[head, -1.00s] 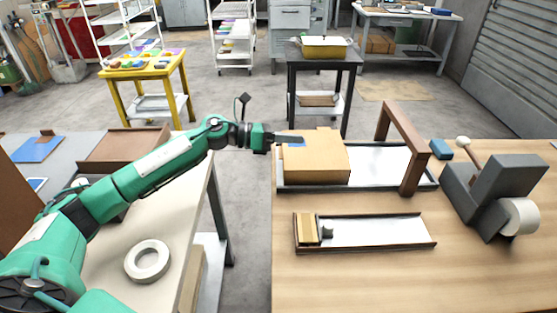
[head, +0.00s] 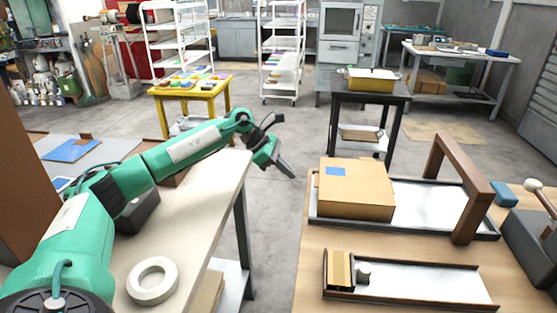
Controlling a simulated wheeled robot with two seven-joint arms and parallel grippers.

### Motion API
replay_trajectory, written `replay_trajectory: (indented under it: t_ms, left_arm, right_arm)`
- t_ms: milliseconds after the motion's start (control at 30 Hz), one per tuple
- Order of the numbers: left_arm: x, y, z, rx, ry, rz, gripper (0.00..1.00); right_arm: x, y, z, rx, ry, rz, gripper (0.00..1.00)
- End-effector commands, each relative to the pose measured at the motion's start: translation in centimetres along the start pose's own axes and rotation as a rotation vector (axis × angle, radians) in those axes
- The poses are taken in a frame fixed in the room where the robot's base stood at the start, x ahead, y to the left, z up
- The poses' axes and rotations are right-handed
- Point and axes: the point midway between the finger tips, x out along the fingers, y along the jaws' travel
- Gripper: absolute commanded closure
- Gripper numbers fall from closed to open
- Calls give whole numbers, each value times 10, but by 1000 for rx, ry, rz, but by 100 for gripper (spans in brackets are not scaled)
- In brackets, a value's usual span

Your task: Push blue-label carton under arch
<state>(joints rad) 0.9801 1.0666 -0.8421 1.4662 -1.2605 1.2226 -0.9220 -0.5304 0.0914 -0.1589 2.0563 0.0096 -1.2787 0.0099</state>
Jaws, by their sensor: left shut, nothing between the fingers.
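The blue-label carton (head: 352,195) is a tan box with a blue label (head: 335,172) on the left of its top. It sits on the left part of a shallow tray with a pale shiny floor (head: 425,205). The brown arch (head: 466,188) stands across the tray to the right, and bare tray floor lies between carton and arch. My left gripper (head: 286,170) is shut and empty, pointing down and right. It hangs left of the carton, apart from it in the picture, over the gap between the tables. My right gripper is out of view.
A smaller tray (head: 420,287) with a tan block (head: 340,270) and a grey knob lies in front. A dark grey dispenser (head: 530,240) and blue block (head: 505,194) are at right. The left table (head: 200,215) holds a white ring (head: 152,280).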

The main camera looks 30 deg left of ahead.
Motion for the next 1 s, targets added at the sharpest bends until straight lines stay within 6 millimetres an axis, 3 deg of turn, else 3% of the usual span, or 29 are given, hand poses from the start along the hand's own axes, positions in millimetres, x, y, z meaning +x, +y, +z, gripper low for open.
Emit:
replay_trajectory:
  t_ms: [133, 300, 867, 1000]
  left_arm:
    - [32, -1, 0, -1, 0, -3, 100]
    - [48, 0, 20, 1, -2, -1, 100]
    - [59, 0, 29, -1, -2, 0, 100]
    - [70, 0, 40, 2, -3, -2, 100]
  right_arm:
    - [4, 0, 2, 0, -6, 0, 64]
    - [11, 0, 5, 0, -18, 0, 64]
    - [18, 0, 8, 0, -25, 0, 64]
    - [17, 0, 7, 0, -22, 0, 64]
